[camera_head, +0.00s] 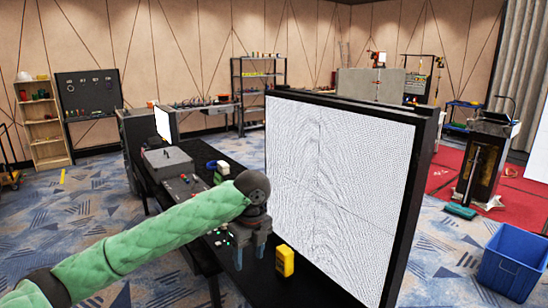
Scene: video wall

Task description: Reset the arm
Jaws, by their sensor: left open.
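My left arm, in a green padded sleeve, reaches in from the lower left. Its left gripper (250,256) points down, open and with nothing seen between its fingers, above the near part of the black table (232,172). A yellow handheld device (285,261) stands upright just right of the gripper, apart from it in the picture. My right gripper is not in view.
A large video wall panel (340,170) stands upright close on the right of the gripper. A grey case (168,163) and small tools lie on the table farther back. A blue bin (510,262) stands on the floor at the right. Shelves line the back wall.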

